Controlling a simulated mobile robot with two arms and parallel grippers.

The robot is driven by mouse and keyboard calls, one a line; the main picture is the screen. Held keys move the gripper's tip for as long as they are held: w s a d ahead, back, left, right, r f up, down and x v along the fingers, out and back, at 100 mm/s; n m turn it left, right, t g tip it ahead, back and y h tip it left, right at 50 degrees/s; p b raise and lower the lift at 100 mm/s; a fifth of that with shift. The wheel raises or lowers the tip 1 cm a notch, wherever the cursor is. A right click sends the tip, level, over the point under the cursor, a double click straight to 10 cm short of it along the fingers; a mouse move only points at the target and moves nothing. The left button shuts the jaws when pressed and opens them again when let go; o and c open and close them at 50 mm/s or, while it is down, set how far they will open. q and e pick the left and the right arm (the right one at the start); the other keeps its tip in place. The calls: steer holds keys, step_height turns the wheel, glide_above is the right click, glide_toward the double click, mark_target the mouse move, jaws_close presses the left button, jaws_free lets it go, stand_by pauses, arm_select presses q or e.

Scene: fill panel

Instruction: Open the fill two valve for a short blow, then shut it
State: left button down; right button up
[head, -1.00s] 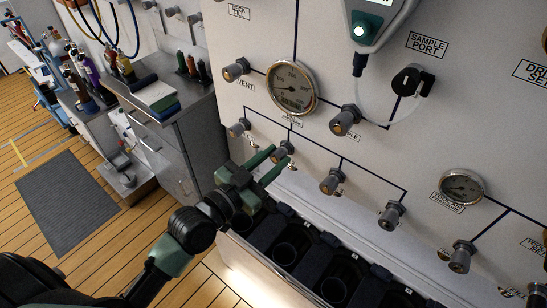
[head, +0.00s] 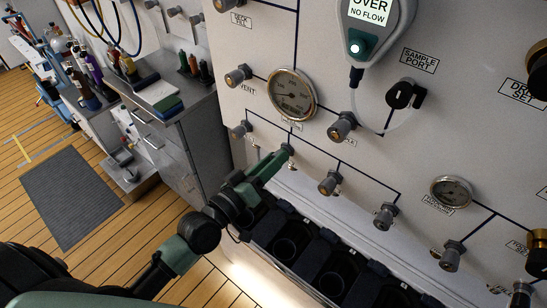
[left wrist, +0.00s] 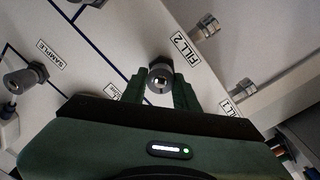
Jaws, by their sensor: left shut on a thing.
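The fill two valve is a small grey knob (left wrist: 160,76) with a square-centred face on the white panel (head: 345,80). The FILL 2 label (left wrist: 186,50) sits beside it in the left wrist view. My left gripper (head: 281,158) is shut on this knob, one green finger on each side of it. In the head view the fingers hide most of the knob. My right gripper is in neither current view.
Similar knobs sit on both sides, one to the left (head: 240,129) and one to the right (head: 330,182). A round gauge (head: 292,94) is above. A handheld meter (head: 371,28) reads OVER, NO FLOW. Dark cylinder bays (head: 285,246) lie below.

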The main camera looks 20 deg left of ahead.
arm_select(q)
steer(key=shift+f+n+p, duration=0.15)
steer(key=shift+n+p, duration=0.45)
steer(key=shift+n, duration=3.3)
steer(key=c, duration=1.1)
jaws_free()
steer(key=shift+a, duration=0.1)
steer(key=b+v, duration=0.3)
steer(key=v, duration=0.4)
steer(key=shift+s+f, duration=0.1)
steer(key=shift+s, duration=0.3)
